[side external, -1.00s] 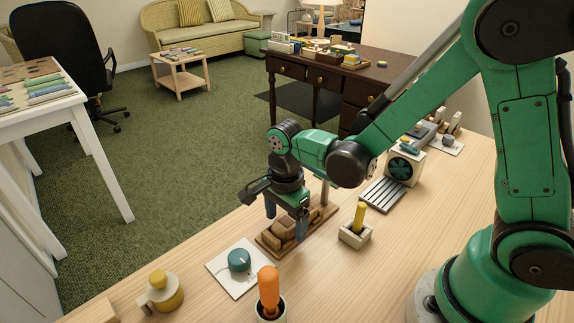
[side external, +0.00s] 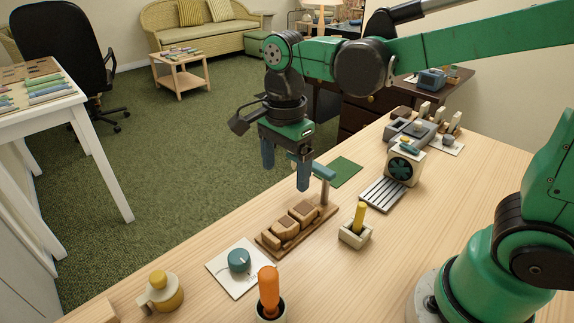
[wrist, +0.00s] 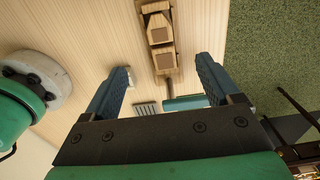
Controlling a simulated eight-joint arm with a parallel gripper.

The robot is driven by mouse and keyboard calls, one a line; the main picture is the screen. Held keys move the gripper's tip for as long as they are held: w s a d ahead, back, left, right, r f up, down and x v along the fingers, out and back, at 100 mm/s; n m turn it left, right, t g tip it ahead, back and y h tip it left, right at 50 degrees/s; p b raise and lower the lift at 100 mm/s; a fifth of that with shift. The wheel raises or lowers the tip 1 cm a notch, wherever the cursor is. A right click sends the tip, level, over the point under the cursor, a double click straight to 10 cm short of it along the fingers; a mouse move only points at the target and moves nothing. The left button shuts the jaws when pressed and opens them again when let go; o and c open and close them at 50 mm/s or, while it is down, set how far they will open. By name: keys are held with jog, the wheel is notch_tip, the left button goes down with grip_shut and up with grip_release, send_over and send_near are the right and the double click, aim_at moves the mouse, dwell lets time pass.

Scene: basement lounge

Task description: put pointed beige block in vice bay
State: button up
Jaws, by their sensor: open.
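A wooden tray (side external: 268,250) on the table holds several beige and brown blocks in a row. A lighter beige block (side external: 284,229) lies near its left end, but I cannot tell clearly which block is the pointed one. Two blocks with dark square tops show in the wrist view, the nearer one (wrist: 162,60) between my fingers in the picture. A post with a teal handle (side external: 325,172) stands at the tray's far right end. I cannot tell for sure which part is the vice bay. My gripper (side external: 286,178) is open and empty, well above the tray.
A white plate with a teal knob (side external: 239,261), an orange-handled tool (side external: 268,290) and a yellow stick in a holder (side external: 356,230) stand around the tray. A slotted panel (side external: 383,194) and a fan box (side external: 404,166) stand to the right.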

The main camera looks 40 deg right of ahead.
jog(key=s+d+n+t, duration=0.3)
jog(key=d+n+t, duration=0.2)
jog(key=n, duration=1.3)
jog(key=shift+s+r+t, duration=0.25)
jog(key=shift+s+t, duration=0.15)
jog(key=shift+t, duration=0.7)
